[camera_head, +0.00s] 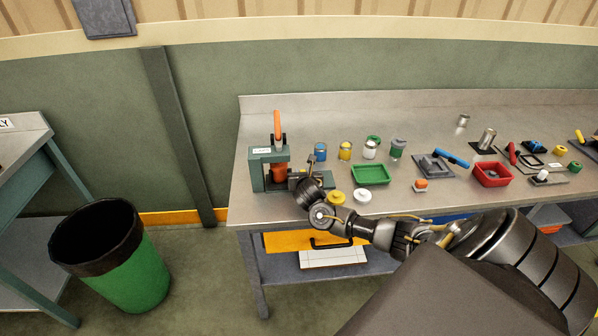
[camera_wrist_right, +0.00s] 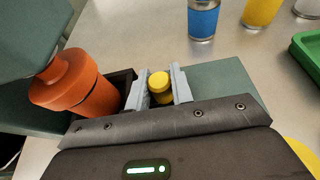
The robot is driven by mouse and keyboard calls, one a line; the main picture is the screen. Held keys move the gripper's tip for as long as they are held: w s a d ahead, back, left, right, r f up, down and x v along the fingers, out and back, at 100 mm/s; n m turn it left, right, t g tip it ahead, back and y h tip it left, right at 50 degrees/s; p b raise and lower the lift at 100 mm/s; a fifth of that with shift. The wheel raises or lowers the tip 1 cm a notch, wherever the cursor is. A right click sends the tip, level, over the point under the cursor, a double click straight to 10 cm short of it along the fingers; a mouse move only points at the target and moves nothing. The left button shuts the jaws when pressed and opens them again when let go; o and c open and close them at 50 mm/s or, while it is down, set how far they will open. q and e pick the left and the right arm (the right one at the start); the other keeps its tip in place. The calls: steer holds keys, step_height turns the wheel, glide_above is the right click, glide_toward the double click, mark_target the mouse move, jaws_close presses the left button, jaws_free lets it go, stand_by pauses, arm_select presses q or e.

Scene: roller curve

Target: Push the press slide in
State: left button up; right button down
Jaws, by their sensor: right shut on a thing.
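The press (camera_head: 260,158) stands at the left end of the bench, with a teal body and an upright orange lever (camera_head: 277,124). Its orange ram (camera_head: 279,173) shows above the slide; in the right wrist view the orange ram (camera_wrist_right: 78,84) is at the left. The dark press slide (camera_wrist_right: 122,84) lies beside it, on a teal base (camera_wrist_right: 222,78). My right gripper (camera_head: 309,175) is at the press's right side. In the wrist view its two grey fingers (camera_wrist_right: 159,86) are shut on the slide's yellow knob (camera_wrist_right: 158,83). My left gripper is not in view.
A blue can (camera_head: 320,151) and a yellow can (camera_head: 345,151) stand behind the gripper. A green tray (camera_head: 371,176) is to its right. A yellow lid (camera_head: 336,198) and a white lid (camera_head: 362,195) lie near my right arm. Several other items fill the bench's right.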

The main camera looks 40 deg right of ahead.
steer(key=shift+w+a, duration=0.1)
steer(key=shift+a, duration=0.05)
steer(key=c, duration=1.7)
jaws_free()
steer(key=shift+o, duration=1)
steer(key=shift+a, duration=0.1)
steer(key=p+v, duration=0.1)
steer(key=v, duration=0.9)
steer(key=shift+s+a+r, duration=0.1)
steer(key=shift+s+a, duration=0.1)
steer(key=shift+s, duration=0.1)
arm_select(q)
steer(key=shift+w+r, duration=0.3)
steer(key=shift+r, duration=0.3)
